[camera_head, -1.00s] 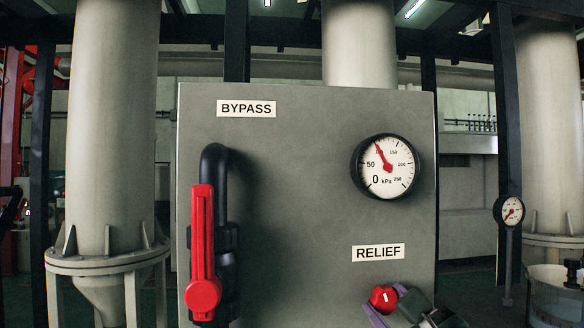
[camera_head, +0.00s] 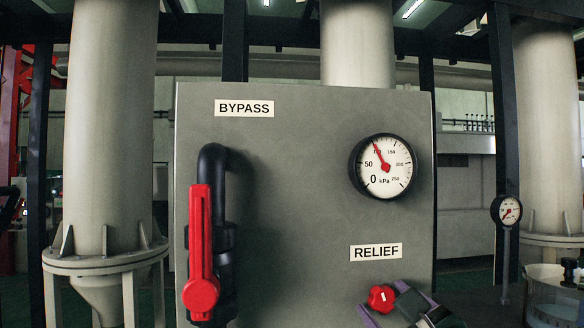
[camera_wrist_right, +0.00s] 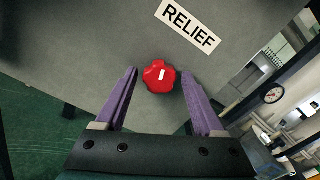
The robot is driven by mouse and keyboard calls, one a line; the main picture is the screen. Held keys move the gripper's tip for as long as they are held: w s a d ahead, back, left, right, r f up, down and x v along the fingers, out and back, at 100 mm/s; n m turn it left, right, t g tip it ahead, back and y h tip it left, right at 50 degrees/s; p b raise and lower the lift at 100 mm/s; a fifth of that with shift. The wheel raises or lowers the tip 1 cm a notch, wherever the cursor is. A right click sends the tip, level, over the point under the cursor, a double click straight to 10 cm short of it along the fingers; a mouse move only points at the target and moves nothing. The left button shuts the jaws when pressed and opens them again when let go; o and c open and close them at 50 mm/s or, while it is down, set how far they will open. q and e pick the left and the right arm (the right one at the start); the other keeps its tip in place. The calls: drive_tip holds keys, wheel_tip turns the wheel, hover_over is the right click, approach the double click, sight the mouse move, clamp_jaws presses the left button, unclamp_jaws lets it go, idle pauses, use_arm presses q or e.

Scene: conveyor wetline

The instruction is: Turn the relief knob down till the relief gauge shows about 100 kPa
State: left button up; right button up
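The relief knob (camera_head: 382,298) is red with a white mark and sits below the RELIEF label on the grey panel. It also shows in the right wrist view (camera_wrist_right: 159,77). The relief gauge (camera_head: 384,167) is above it, and its red needle points up and left, at about the 100 kPa mark. My right gripper (camera_head: 384,303) is at the knob. In the right wrist view its purple fingers (camera_wrist_right: 158,72) are open, one on each side of the knob, with gaps between. My left gripper is not seen.
The red bypass lever (camera_head: 202,250) on its black pipe (camera_head: 213,160) stands on the panel's left half. A smaller gauge (camera_head: 507,210) on a post and a clear container (camera_head: 553,300) are to the right. The panel (camera_head: 300,210) between lever and knob is bare.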

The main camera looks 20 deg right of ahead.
drive_tip(key=shift+s+a, duration=0.15)
drive_tip(key=shift+s, duration=0.4)
drive_tip(key=p+v, duration=0.1)
drive_tip(key=v, duration=0.4)
